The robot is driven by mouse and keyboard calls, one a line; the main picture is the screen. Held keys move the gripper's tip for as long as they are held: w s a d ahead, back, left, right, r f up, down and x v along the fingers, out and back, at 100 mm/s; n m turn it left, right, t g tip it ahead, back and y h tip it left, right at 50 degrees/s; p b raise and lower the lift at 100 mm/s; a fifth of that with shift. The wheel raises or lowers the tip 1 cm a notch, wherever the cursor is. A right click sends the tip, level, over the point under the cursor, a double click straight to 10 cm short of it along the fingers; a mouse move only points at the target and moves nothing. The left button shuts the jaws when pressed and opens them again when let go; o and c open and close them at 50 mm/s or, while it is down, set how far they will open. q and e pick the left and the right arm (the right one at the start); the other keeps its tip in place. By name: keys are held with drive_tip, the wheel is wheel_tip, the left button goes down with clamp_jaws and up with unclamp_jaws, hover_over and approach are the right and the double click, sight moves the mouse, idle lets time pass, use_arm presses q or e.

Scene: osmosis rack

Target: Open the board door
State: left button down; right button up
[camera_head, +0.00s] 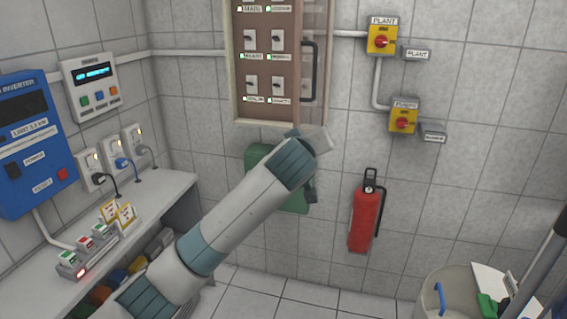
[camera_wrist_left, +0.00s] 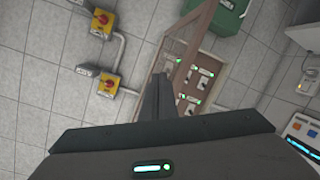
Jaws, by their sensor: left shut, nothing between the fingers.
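The board (camera_head: 237,75) hangs on the tiled wall at top centre in the head view, a brown frame with rows of switches and small green lights. Its clear door has a black upright handle (camera_head: 311,72) on the right side. I cannot tell whether the door is fully closed or slightly ajar. The board also shows in the wrist view (camera_wrist_left: 226,88), beyond the fingers. My left gripper (camera_wrist_left: 161,78) is shut and empty, its fingers pointing towards the board's edge. In the head view my left wrist is below the board and hides the fingers. My right gripper is not seen.
A green box (camera_head: 262,155) is on the wall behind my left arm. Yellow switch boxes (camera_head: 382,38) and a red fire extinguisher (camera_head: 363,220) are to the right. A blue inverter (camera_head: 30,150) and a bench (camera_head: 150,190) are at left. A bin (camera_head: 440,290) stands lower right.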

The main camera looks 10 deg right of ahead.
use_arm(q)
drive_tip(key=w+a+f+n+h, duration=0.1)
drive_tip(key=a+f+n+h, duration=0.5)
drive_tip(key=a, duration=0.9)
wheel_tip(320, 180, down, 4)
drive_tip(key=shift+w+a+f+n+g, duration=0.1)
drive_tip(key=shift+w+a+n+g, duration=0.3)
drive_tip(key=shift+n, duration=0.6)
drive_tip(key=shift+d, duration=0.1)
drive_tip(key=w+d+p, duration=0.5)
drive_tip(key=d+p, duration=0.1)
drive_tip(key=d, duration=0.4)
drive_tip(key=shift+w, duration=0.2)
drive_tip(key=shift+d, duration=0.1)
